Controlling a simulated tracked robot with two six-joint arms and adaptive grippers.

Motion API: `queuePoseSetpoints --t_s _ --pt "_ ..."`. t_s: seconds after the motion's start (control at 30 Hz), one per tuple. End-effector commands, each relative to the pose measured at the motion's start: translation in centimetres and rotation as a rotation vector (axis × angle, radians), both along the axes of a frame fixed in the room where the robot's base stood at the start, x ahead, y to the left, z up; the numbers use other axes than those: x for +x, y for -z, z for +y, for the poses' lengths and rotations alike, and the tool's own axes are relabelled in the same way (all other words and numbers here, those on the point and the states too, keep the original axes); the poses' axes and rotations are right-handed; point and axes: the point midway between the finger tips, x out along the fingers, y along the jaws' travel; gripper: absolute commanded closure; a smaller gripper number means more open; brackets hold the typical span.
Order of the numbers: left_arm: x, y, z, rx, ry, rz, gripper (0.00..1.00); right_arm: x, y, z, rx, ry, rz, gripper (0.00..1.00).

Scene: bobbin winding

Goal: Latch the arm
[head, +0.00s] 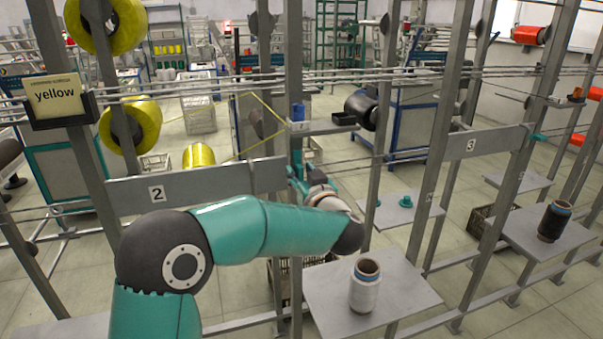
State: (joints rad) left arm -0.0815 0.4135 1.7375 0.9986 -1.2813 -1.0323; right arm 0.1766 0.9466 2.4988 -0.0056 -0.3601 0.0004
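My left arm crosses the lower middle of the head view, in front of station 2, whose number plate (200,185) shows behind it. My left gripper (299,172) is small and partly hidden by the wrist and an upright post, beneath a small shelf (325,126). I cannot tell whether its fingers are open or touch anything. A blue cylinder (298,112) stands on the shelf, next to a black tray (343,118). A dark bobbin (362,107) sits at the shelf's right end. I cannot make out which part is the arm to latch. My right gripper is out of view.
A white bobbin (364,290) stands on a grey plate (410,290) right of my forearm. A dark bobbin (554,220) stands on another plate at right. Steel posts and rails surround the arm. Yellow thread (257,143) runs near the shelf. A "yellow" card (55,95) hangs left.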

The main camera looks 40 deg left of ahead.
Motion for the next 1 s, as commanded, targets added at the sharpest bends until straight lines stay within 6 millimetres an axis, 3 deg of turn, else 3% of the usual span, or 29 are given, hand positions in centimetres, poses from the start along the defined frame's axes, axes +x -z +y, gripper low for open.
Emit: queuePoseSetpoints --t_s 0.03,0.2,0.67,1.0 --pt "0.0 0.0 0.0 0.000 0.000 0.000 0.72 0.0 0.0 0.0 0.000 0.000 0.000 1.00" --pt "0.0 0.0 0.0 0.000 0.000 0.000 1.00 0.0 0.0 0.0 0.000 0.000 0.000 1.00" --pt "-0.1 0.1 0.0 -0.024 0.001 -0.035 1.00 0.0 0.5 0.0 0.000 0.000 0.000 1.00" --pt "-0.4 0.4 0.2 -0.146 0.001 -0.204 1.00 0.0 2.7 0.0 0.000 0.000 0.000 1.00"
